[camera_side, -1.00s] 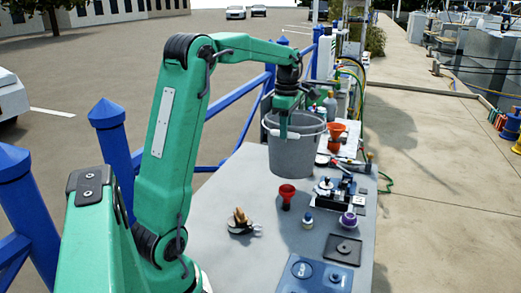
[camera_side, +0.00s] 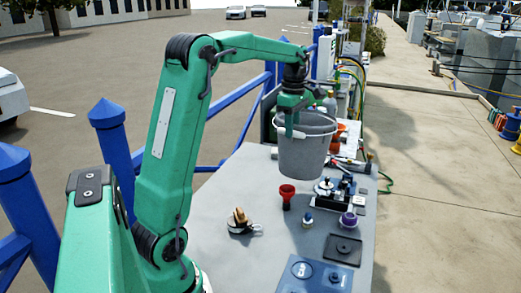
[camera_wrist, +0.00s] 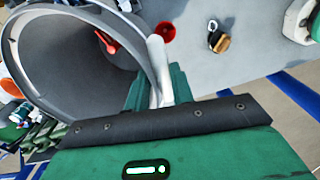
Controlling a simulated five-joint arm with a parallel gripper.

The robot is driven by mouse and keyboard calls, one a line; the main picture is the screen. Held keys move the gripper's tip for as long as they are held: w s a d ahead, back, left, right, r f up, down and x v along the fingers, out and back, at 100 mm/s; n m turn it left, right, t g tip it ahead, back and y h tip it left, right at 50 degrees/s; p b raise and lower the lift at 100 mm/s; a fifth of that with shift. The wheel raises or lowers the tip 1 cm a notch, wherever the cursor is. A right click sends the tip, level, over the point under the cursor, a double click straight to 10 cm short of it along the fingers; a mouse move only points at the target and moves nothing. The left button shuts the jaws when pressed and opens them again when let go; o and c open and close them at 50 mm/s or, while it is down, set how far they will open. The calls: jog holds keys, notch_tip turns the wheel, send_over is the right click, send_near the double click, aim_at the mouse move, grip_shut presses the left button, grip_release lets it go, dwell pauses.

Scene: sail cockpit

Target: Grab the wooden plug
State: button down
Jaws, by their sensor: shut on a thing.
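A tan wooden piece that looks like the wooden plug (camera_side: 239,216) stands at the left of the grey table, beside a small black and white item. In the wrist view, a tan piece with a dark ring (camera_wrist: 222,43) lies at the top right. My gripper (camera_side: 291,122) is well above and behind the plug, apart from it. It is shut on a grey bucket (camera_side: 304,156) at its rim or handle; I cannot tell which. The bucket's open mouth (camera_wrist: 75,45) fills the left of the wrist view. The bucket hangs above the table.
The grey table (camera_side: 210,262) also holds a red funnel (camera_side: 287,196), a small white-topped bottle (camera_side: 307,220), a purple-topped item (camera_side: 348,221), a black fitting (camera_side: 342,250) and a blue tray (camera_side: 315,278). Blue railing runs along the left. The front left of the table is mostly clear.

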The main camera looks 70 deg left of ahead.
jog(key=w+d+r+m, duration=0.3)
jog(key=d+m, duration=0.7)
jog(key=d, duration=0.1)
jog(key=w+d+r+m, duration=0.2)
jog(key=d+r+m, duration=0.2)
jog(key=d+m, duration=0.7)
jog(key=shift+w+d, duration=0.25)
jog(key=shift+w, duration=0.15)
jog(key=shift+a, duration=0.1)
